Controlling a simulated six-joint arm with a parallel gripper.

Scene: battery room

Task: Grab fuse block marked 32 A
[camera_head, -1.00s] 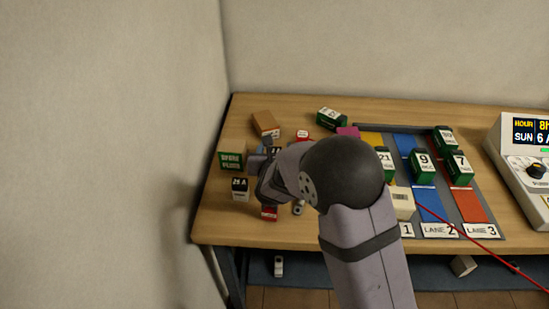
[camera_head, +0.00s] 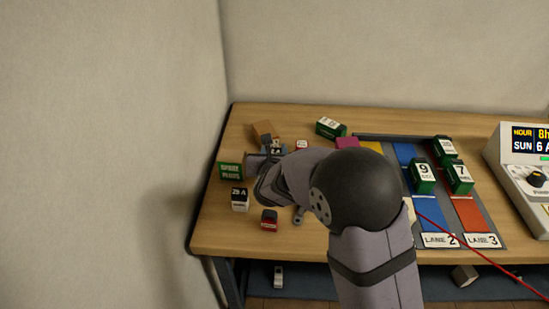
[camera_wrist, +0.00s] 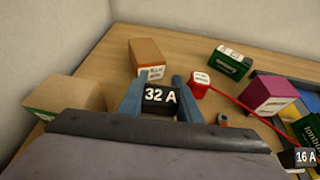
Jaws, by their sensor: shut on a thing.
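The black fuse block with the white marking 32 A (camera_wrist: 160,97) sits between the two blue-grey fingers of my gripper (camera_wrist: 159,101) in the wrist view. The fingers are shut on its sides, and its marked face is turned up to the camera. In the head view my gripper (camera_head: 271,150) is at the left part of the table, with the block (camera_head: 277,149) partly hidden by my wrist. I cannot tell how far the block is from the table top.
A black-and-white block (camera_head: 239,199) and a red block (camera_head: 269,220) stand in front. A red-and-white piece (camera_wrist: 200,83) is close right, with a red cable. Green batteries (camera_head: 422,176) stand on coloured lanes.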

